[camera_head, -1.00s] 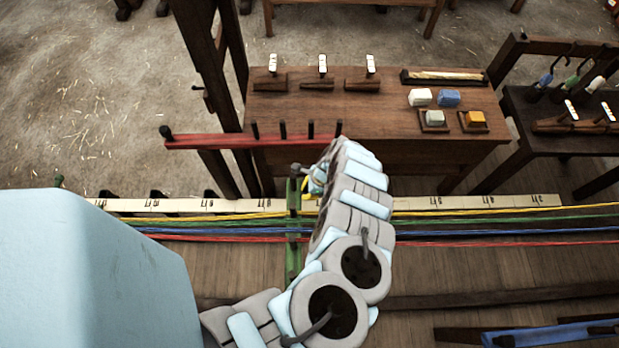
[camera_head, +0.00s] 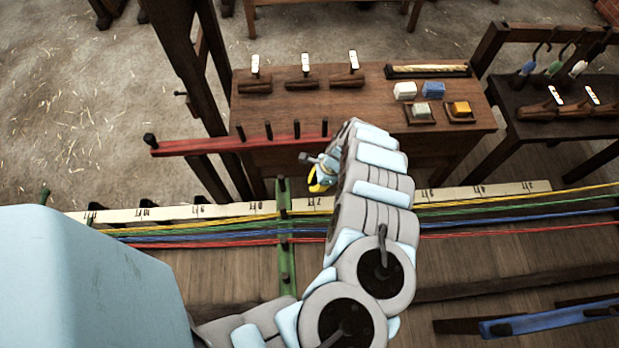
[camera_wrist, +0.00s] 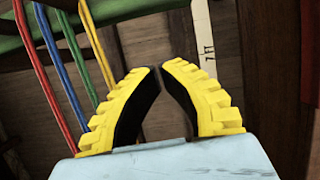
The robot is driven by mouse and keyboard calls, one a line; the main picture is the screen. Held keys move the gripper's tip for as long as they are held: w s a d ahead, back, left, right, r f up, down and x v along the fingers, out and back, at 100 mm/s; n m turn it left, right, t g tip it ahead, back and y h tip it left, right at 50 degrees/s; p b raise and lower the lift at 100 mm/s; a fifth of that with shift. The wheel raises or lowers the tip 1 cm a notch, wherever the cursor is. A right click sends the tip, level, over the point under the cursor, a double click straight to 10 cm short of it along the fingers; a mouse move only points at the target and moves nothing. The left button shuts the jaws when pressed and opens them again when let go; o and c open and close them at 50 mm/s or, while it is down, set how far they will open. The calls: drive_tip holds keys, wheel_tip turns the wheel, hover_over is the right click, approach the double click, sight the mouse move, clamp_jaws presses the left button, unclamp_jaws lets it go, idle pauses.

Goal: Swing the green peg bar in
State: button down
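The green peg bar (camera_head: 285,240) lies crosswise to the strands at the middle of the walk, its pegs standing up among them. It also shows along the top left of the wrist view (camera_wrist: 130,11). My gripper (camera_head: 313,187) is just right of the bar's far end, apart from it, near the pale marked rail. In the wrist view my gripper's yellow fingers (camera_wrist: 161,72) come together at the tips with nothing between them. Red, blue, green and yellow strands (camera_wrist: 50,75) pass left of the fingers. My arm hides part of the strands and rail.
A red peg bar (camera_head: 215,144) sticks out from a dark post beyond the rail (camera_head: 150,213). A blue peg bar (camera_head: 550,318) is at lower right. A wooden table (camera_head: 300,104) with blocks and labelled holders stands behind, and a darker rack table (camera_head: 560,130) at right.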

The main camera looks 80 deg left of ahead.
drive_tip(key=shift+v, duration=2)
drive_tip(key=shift+w, duration=0.15)
